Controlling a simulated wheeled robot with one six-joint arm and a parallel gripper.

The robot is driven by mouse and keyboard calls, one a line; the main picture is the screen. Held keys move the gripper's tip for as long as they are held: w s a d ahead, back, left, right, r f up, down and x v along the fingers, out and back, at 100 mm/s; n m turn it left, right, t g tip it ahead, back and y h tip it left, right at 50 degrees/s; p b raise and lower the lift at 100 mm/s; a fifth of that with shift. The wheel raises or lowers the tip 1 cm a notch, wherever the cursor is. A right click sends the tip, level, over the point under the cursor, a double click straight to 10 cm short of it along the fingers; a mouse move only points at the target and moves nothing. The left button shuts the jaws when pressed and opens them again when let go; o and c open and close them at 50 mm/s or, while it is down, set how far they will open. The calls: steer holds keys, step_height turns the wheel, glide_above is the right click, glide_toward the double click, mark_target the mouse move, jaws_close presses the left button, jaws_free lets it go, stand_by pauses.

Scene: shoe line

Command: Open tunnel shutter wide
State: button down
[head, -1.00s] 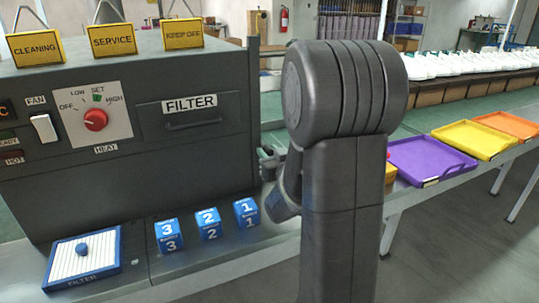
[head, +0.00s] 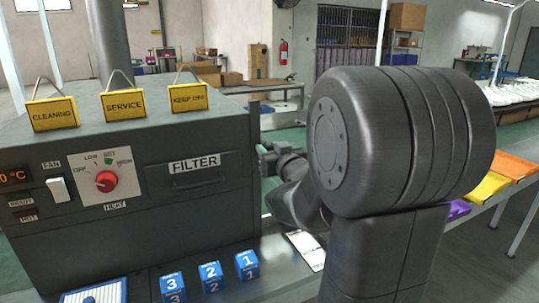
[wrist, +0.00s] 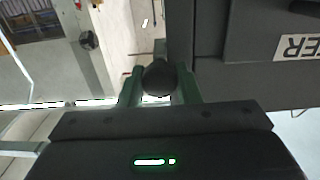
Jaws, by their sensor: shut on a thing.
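The dark grey tunnel oven (head: 120,190) stands at the left in the head view. My gripper (head: 272,155) is just past its right end, about level with the FILTER label and partly hidden by my own arm. In the wrist view my gripper (wrist: 160,85) has its green fingers shut on a dark round knob (wrist: 160,75), beside the dark oven body (wrist: 245,55). The knob seems to be the tunnel shutter's handle. The shutter panel itself cannot be made out, so how far it stands open does not show.
Three yellow signs (head: 124,104) stand on the oven top. Several blue numbered cubes (head: 211,277) and a white-and-blue filter (head: 95,292) lie on the ledge in front. A white card (head: 307,249) lies near my arm.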

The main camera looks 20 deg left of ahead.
steer(key=c, duration=1.1)
jaws_free()
steer(key=shift+o, duration=0.2)
steer(key=v, duration=1.3)
steer(key=shift+s+d, duration=0.25)
steer(key=shift+s, duration=0.05)
